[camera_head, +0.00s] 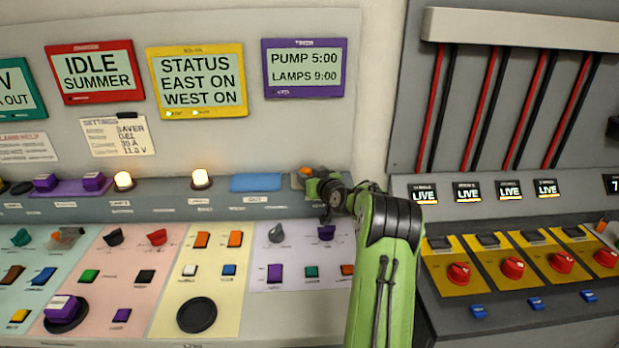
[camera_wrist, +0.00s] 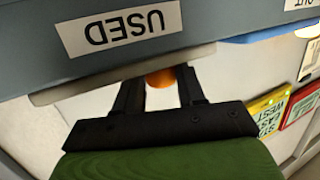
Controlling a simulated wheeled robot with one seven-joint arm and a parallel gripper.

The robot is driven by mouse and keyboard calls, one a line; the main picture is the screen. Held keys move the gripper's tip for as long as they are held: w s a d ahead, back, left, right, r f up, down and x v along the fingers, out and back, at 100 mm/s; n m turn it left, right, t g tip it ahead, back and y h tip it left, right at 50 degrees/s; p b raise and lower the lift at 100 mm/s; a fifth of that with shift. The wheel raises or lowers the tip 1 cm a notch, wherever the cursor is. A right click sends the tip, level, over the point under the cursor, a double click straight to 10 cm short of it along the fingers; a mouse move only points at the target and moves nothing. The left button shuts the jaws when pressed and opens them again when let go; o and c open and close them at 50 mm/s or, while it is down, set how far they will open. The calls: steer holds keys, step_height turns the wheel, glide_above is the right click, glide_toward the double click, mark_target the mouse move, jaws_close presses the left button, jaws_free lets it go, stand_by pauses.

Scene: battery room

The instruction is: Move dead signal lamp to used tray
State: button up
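The used tray (camera_wrist: 120,72) is a thin pale slab at the front of the ledge, under a "USED" label (camera_wrist: 125,28) that reads upside down in the wrist view. In the head view the tray (camera_head: 297,183) is partly hidden by my gripper. The signal lamp (camera_wrist: 160,78) shows as an unlit orange dome between my fingertips; the tray edge hides part of it. It also shows as an orange spot in the head view (camera_head: 306,171). My gripper (camera_wrist: 160,84) has its black fingers close on both sides of the lamp, at the tray. I cannot tell whether the lamp touches the tray.
Two lit lamps (camera_head: 123,181) (camera_head: 201,179) stand on the ledge to the left. A blue "OUT" pad (camera_head: 255,182) lies just left of the tray. The sloped panel below holds several switches and knobs. Red rotary switches (camera_head: 512,268) are at right.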

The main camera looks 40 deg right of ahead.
steer(key=o, duration=0.4)
steer(key=shift+o, duration=0.2)
steer(key=shift+s+r, duration=0.2)
steer(key=v, duration=1.2)
steer(key=a+r+n+g+y, duration=0.3)
steer(key=a+n+g+y, duration=0.15)
steer(key=a, duration=2.05)
steer(key=s+a+g, duration=0.3)
steer(key=s+a, duration=0.7)
steer(key=s+a+f+g, duration=0.1)
steer(key=s, duration=0.5)
steer(key=s+a+f+g, duration=0.1)
steer(key=s+f, duration=0.1)
steer(key=s, duration=0.5)
steer(key=shift+s+a+m, duration=0.3)
steer(key=shift+s+m, duration=0.05)
steer(key=shift+m, duration=0.1)
